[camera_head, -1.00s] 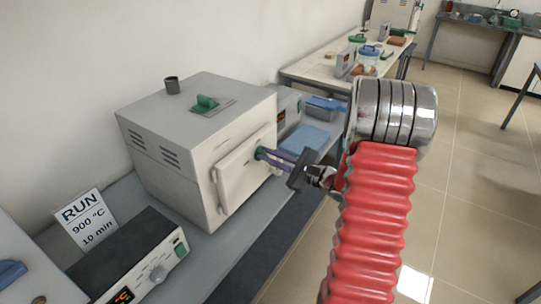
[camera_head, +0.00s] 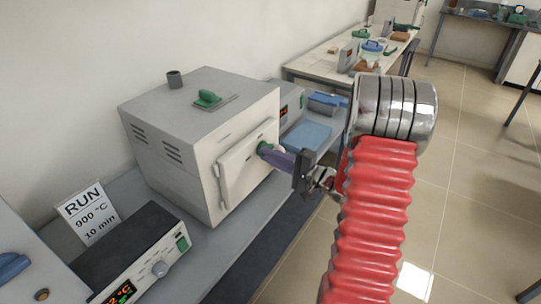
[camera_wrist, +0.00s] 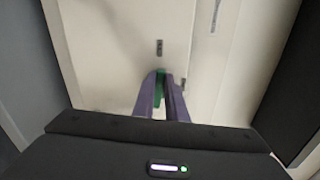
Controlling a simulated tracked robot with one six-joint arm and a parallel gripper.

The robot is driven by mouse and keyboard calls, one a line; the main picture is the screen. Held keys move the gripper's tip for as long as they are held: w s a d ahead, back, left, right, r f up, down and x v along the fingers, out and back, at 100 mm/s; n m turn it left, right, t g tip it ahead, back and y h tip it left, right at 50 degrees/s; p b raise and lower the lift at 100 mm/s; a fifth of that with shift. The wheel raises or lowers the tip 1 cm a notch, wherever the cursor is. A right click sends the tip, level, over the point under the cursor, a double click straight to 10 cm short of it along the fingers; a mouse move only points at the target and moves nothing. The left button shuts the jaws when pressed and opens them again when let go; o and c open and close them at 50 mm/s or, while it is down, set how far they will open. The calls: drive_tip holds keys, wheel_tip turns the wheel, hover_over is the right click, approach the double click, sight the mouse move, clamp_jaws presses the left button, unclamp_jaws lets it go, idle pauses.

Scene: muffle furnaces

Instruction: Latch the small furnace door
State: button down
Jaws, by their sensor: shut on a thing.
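The small furnace (camera_head: 165,150) is a light grey box on the bench in the head view. Its pale door (camera_head: 235,172) lies against the front face and looks closed. A green latch handle (camera_head: 263,148) is at the door's upper right edge. In the wrist view the green handle (camera_wrist: 160,88) stands roughly upright between the purple fingers. My gripper (camera_head: 268,152) is shut on this handle, and its fingers also show in the wrist view (camera_wrist: 160,98). The fingers hide part of the handle, so I cannot tell whether the latch is fully engaged.
A black controller (camera_head: 125,255) with a lit display stands in front of the furnace, beside a RUN 900 °C sign (camera_head: 87,212). A blue tray (camera_head: 306,136) lies behind the gripper. Open floor (camera_head: 460,180) is to the right.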

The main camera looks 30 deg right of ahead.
drive_tip(key=shift+a+f+n, duration=0.1)
drive_tip(key=shift+f+n, duration=0.15)
drive_tip(key=shift+n, duration=0.45)
drive_tip(key=shift+s+f, duration=0.1)
drive_tip(key=c, duration=1.8)
unclamp_jaws()
drive_tip(key=v, duration=1.3)
drive_tip(key=shift+s+d, duration=0.2)
drive_tip(key=shift+s, duration=0.1)
